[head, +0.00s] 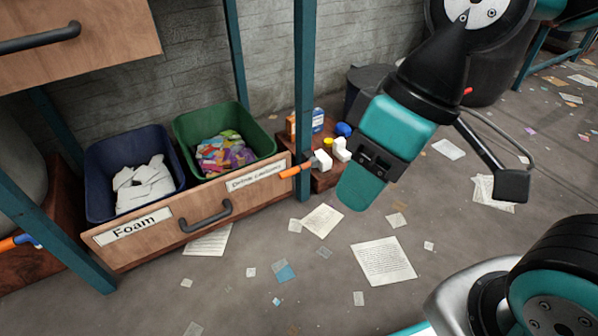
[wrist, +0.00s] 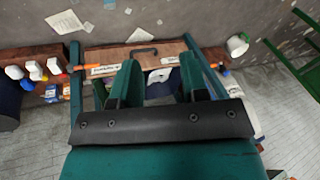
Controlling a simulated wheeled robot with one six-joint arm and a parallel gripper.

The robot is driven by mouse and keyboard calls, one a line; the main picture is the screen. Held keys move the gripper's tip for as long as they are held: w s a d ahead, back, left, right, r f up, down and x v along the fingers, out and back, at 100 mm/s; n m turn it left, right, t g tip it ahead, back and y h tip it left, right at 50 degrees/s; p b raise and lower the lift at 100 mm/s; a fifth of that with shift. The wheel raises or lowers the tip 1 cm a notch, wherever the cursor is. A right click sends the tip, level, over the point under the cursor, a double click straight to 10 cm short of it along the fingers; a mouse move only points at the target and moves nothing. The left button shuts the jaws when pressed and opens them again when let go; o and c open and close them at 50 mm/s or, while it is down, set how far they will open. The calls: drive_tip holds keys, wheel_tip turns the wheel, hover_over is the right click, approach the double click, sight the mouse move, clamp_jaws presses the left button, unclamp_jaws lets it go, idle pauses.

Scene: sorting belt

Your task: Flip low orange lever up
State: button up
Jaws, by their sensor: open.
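An orange lever (head: 297,170) sits at the right end of the low wooden drawer, beside the teal post, and points left and slightly down. It appears to show in the wrist view as a small orange piece (wrist: 79,68). A second orange lever (head: 12,242) is at the left edge of the head view, low down by the left post. My gripper (head: 360,188) is in the air to the right of the first lever and apart from it. In the wrist view, my gripper (wrist: 160,75) has its two teal fingers spread with nothing between them.
The drawer (head: 160,238) holds a blue bin (head: 97,190) and a green bin (head: 185,140). Teal posts (head: 304,70) frame the drawer. Bottles (head: 318,118) and white containers stand right of the post. An upper drawer (head: 110,50) overhangs at left. Papers (head: 383,262) litter the open floor.

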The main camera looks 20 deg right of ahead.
drive_tip(key=shift+r, duration=0.2)
drive_tip(key=c, duration=0.4)
wheel_tip(320, 180, up, 11)
drive_tip(key=p, duration=1.1)
drive_tip(key=shift+f, duration=0.2)
clamp_jaws()
drive_tip(key=shift+f, duration=0.3)
drive_tip(key=shift+d, duration=0.15)
